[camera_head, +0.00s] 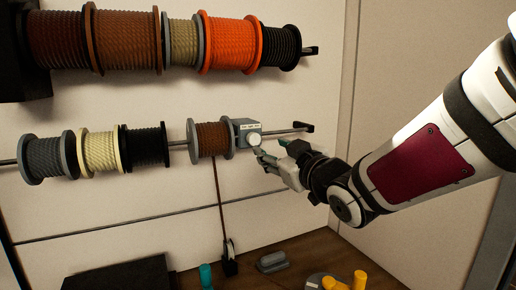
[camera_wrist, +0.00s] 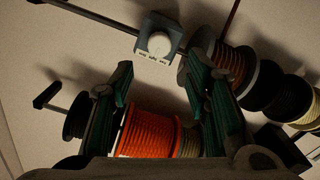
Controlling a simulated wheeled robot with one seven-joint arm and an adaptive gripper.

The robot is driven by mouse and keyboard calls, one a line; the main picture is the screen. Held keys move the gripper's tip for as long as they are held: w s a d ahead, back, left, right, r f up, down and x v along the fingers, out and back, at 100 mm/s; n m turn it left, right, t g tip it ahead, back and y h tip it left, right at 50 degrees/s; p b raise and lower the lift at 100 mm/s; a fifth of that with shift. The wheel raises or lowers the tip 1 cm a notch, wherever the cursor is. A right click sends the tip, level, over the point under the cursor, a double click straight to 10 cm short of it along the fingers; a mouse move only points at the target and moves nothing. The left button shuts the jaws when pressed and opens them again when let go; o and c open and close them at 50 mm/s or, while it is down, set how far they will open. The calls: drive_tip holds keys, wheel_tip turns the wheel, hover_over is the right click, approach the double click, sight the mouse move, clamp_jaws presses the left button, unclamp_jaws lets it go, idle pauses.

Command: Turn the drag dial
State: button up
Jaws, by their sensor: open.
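The drag dial (camera_head: 254,139) is a round white knob on a small grey box (camera_head: 245,125) beside the brown-cord spool (camera_head: 212,138) on the lower rod. In the wrist view the dial (camera_wrist: 159,43) sits ahead of the fingertips, about midway between them, on the dark box with a white marked label (camera_wrist: 152,58). My gripper (camera_head: 264,156) is just below and right of the dial in the head view. Its fingers are apart with nothing held, and they show on either side in the wrist view (camera_wrist: 158,63). I cannot tell whether a fingertip touches the dial.
The lower rod (camera_head: 285,132) continues right of the box to a dark end stop. Cord spools (camera_head: 143,147) line its left side. An upper row holds larger spools, including an orange one (camera_head: 231,45). A brown cord (camera_head: 219,200) hangs to a dark block (camera_head: 230,260) on the wooden surface.

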sight(256, 140)
drive_tip(key=b+x, duration=0.3)
drive_tip(key=x, duration=0.5)
drive_tip(key=shift+w+a, duration=0.1)
drive_tip(key=shift+w, duration=0.45)
drive_tip(key=shift+c, duration=0.8)
drive_tip(key=c, duration=0.4)
drive_tip(key=shift+s, duration=0.1)
drive_tip(key=shift+c, duration=0.2)
